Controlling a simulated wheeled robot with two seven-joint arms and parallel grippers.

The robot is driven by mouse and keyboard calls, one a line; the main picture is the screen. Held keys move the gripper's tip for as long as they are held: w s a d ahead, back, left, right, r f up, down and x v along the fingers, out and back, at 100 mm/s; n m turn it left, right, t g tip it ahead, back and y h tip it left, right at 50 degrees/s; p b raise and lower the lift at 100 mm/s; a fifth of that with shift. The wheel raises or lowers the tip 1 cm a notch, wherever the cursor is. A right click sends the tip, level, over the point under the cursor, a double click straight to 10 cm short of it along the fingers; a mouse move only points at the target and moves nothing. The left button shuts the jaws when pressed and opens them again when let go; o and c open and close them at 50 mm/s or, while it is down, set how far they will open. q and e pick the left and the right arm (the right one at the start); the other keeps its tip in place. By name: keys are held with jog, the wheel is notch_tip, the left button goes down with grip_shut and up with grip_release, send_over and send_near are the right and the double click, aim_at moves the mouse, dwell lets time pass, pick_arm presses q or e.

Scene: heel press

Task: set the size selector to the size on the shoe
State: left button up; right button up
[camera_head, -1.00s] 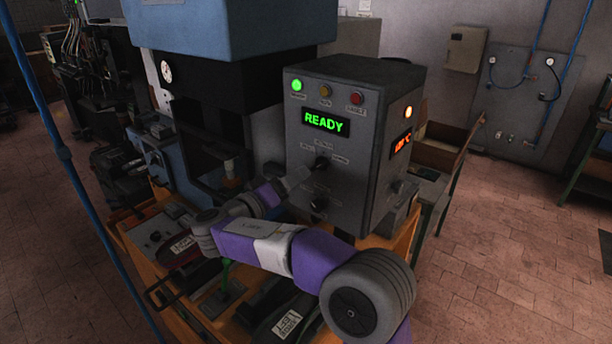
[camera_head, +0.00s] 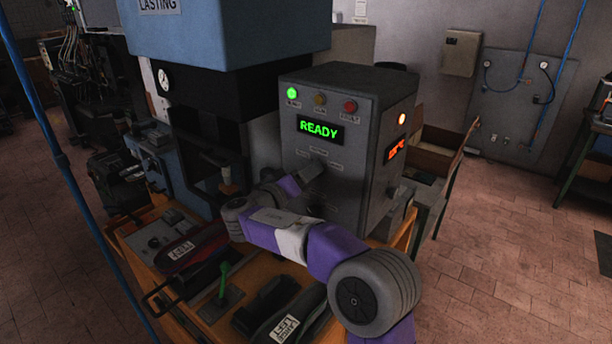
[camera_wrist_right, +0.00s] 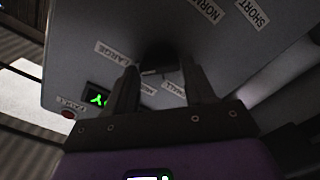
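The grey control box (camera_head: 345,190) has a green READY display (camera_head: 320,129). Printed size labels surround its upper knob, the size selector, which my right gripper (camera_head: 311,172) hides in the head view. In the right wrist view the dark knob (camera_wrist_right: 158,55) lies between the tips of my spread right fingers (camera_wrist_right: 163,85). LARGE (camera_wrist_right: 113,54) is left of it and SMALL (camera_wrist_right: 175,89) is below right. The knob's pointer is unclear. A black shoe (camera_head: 312,305) with a white label seeming to read LARGE LEFT lies at the cart's front. My left gripper is out of view.
A dark red shoe (camera_head: 197,252) with a label lies left on the orange cart. A green lever (camera_head: 224,279) stands between the shoes. The blue press (camera_head: 230,35) rises left of the box. A lower knob is largely hidden by my arm.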

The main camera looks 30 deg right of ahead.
jog(key=c, duration=0.6)
jog(key=shift+n, duration=0.4)
jog(key=shift+f+n+p, duration=0.2)
jog(key=shift+n+p, duration=1.9)
jog(key=shift+n, duration=2.2)
jog(key=shift+f+n+p, duration=0.15)
jog(key=shift+n+p, duration=1.95)
jog(key=shift+n, duration=2.2)
jog(key=o, duration=1.1)
jog(key=shift+c, duration=0.2)
